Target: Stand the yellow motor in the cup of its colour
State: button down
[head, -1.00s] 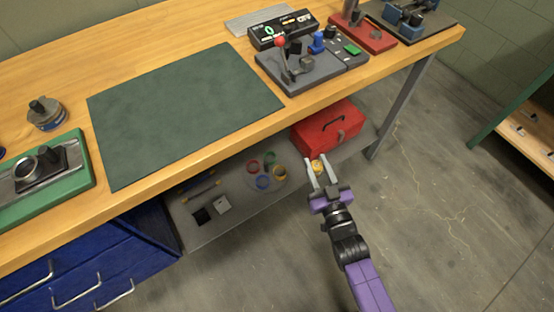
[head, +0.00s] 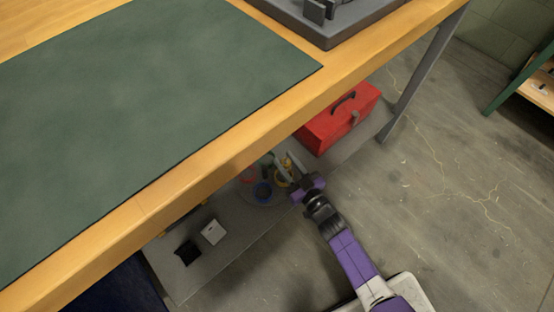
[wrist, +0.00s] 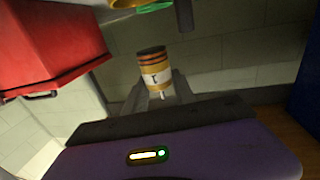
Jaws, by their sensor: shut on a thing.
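My gripper (head: 285,163) is under the bench, over the group of coloured cups on the low shelf. In the wrist view it is shut on the yellow motor (wrist: 153,72), a short cylinder with dark bands and a pale label, held between the fingertips. The yellow cup (head: 282,181) is close by the fingers in the head view and partly covered by them; I cannot tell motor and cup fully apart there. A yellow rim (wrist: 124,3) shows at the top edge of the wrist view, apart from the motor.
A blue cup (head: 262,191), a red cup (head: 247,174) and a partly hidden green cup stand close by. A red toolbox (head: 338,122) stands to the right. The bench edge (head: 230,143) overhangs the shelf. A white block (head: 213,232) and a black block (head: 187,252) lie at the left.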

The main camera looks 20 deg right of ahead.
jog(key=shift+w+a+f, duration=0.1)
jog(key=shift+w+f, duration=0.25)
jog(key=shift+f, duration=0.35)
jog(key=shift+f+b, duration=3.2)
jog(key=shift+b, duration=0.05)
jog(key=c, duration=0.9)
grip_release()
jog(key=shift+c, duration=0.2)
jog(key=s, duration=0.2)
jog(key=s+p, duration=0.1)
jog(key=s, duration=0.1)
jog(key=s+d+p, duration=0.1)
jog(key=s, duration=0.2)
jog(key=shift+s+d, duration=0.1)
jog(key=shift+s, duration=0.25)
